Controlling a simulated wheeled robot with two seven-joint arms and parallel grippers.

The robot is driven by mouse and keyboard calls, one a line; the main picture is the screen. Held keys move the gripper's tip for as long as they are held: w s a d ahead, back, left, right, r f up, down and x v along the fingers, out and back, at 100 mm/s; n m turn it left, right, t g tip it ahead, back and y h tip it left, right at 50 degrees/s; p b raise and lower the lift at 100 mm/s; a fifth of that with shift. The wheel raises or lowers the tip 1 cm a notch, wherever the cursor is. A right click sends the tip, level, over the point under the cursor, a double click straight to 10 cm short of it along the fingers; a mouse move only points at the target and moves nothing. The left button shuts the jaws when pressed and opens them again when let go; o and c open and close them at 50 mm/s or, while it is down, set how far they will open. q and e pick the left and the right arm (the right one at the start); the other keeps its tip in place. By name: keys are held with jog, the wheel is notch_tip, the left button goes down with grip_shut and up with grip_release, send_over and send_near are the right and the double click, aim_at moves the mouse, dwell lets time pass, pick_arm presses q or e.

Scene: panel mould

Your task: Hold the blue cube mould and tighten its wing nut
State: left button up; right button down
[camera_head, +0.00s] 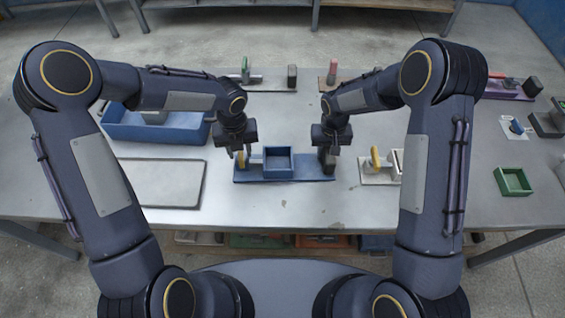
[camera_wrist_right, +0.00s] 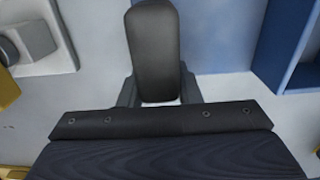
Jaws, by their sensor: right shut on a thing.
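The blue cube mould (camera_head: 278,162) is an open square box on a flat blue base plate (camera_head: 290,181), at the middle of the table. A yellow wing nut (camera_head: 240,160) stands at its left end, on a rod running to the box. My left gripper (camera_head: 246,157) is down at the wing nut and partly hides it; I cannot tell whether its jaws touch it. My right gripper (camera_head: 329,158) is shut on the dark grip block at the plate's right end. In the right wrist view this dark grip block (camera_wrist_right: 154,50) stands between the fingers, with the blue mould wall (camera_wrist_right: 287,45) to the right.
A white mould with a yellow wing nut (camera_head: 375,158) stands close right of my right gripper. A blue tray (camera_head: 155,130) and a flat grey panel (camera_head: 160,183) lie left. A green box (camera_head: 513,182) is far right. Other clamp fixtures line the back. The front table strip is clear.

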pick_arm(q)
notch_tip(320, 180, up, 12)
dwell(0.5)
pick_arm(e)
jog(key=c, duration=1)
grip_release()
jog(key=shift+o, duration=0.2)
